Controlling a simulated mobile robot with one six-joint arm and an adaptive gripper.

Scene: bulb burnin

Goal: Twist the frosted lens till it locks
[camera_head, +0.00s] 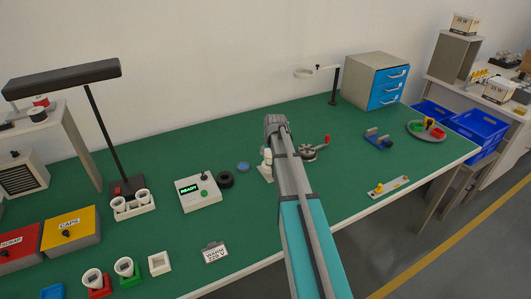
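My arm reaches from the bottom edge over the green bench to its middle. Its grey end (276,124) is above a small pale fixture (265,173). A white rounded piece (266,156) shows at the left edge of my arm, just above that fixture. It may be the frosted lens or part of the fixture; I cannot tell. My gripper's fingers are hidden or too small to make out, so I cannot tell whether they hold anything. A blue round disc (242,167) lies on the bench left of the fixture.
A round grey device with a red-handled crank (310,152) stands right of my arm. A control box (200,193) with a lit READY display and a black ring (225,180) stand to the left. A black lamp (100,125) rises behind.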

